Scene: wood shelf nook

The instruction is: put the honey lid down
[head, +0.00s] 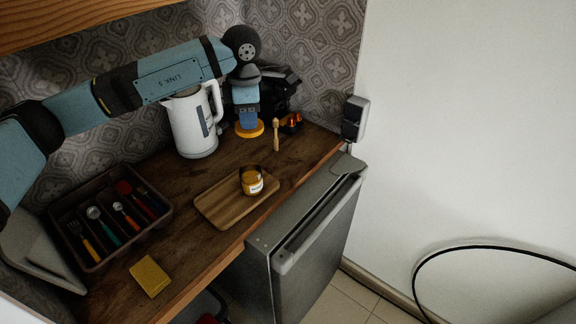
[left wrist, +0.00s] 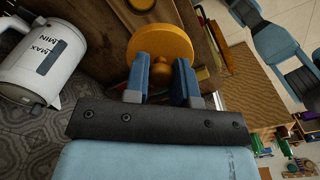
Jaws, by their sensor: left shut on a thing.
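The honey lid, a round orange-yellow disc (head: 250,131), is at the back of the wooden counter, right of the kettle. My left gripper (head: 248,122) points down and is shut on it; the lid also shows between the fingertips in the left wrist view (left wrist: 160,42). I cannot tell whether the lid touches the counter. The honey jar (head: 253,186), open glass with a pale label, stands on a wooden board (head: 222,205) in front, apart from the lid. My right gripper is not in view.
A white kettle (head: 191,125) stands close left of the gripper. A wooden dipper (head: 276,138) and small dark-orange items (head: 291,123) are close right. A cutlery tray (head: 157,226) and yellow sponge (head: 150,276) lie at left front. Bare counter shows between the kettle and board.

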